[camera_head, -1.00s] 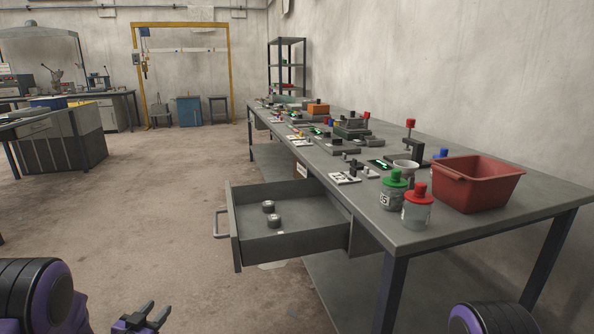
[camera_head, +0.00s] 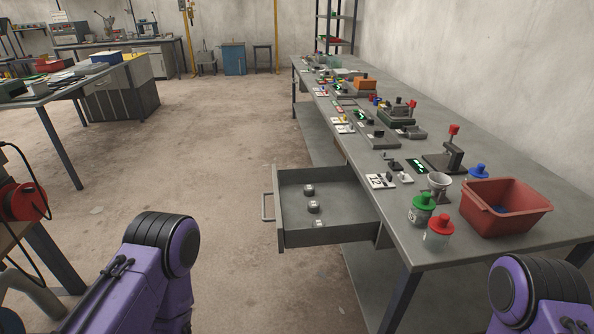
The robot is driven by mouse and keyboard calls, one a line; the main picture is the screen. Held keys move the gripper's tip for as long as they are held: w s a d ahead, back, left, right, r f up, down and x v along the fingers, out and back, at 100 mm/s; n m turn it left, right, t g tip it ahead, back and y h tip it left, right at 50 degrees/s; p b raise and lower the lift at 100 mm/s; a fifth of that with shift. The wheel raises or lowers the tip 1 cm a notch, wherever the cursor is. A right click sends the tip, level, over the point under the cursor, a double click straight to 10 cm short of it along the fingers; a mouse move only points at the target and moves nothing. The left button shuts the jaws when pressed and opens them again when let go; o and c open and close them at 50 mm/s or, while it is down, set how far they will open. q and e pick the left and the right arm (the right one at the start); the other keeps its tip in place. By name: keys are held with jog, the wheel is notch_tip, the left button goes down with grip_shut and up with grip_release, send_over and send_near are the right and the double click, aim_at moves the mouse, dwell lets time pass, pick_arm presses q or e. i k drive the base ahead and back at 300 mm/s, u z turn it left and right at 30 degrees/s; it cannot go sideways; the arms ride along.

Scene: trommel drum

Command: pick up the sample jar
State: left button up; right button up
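Two lidded jars stand upright at the near end of the long grey bench (camera_head: 400,255). One is a grey jar with a green lid (camera_head: 421,211) and a label. Beside it, nearer the front edge, is a clear jar with a red lid (camera_head: 438,234). I cannot tell which of them is the sample jar. My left arm shows at the lower left and my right arm at the lower right, both apart from the jars. Neither gripper is in view.
A red bin (camera_head: 505,210) stands right of the jars, and a white funnel-like cup (camera_head: 439,184) behind them. An open drawer (camera_head: 326,239) with several small metal pieces juts left from the bench. Floor is clear left of it.

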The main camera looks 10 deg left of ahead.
aim_at(433, 243)
jog(key=z, duration=1.4)
jog(key=k, duration=1)
jog(key=u, duration=1.45)
jog(key=i, duration=0.5)
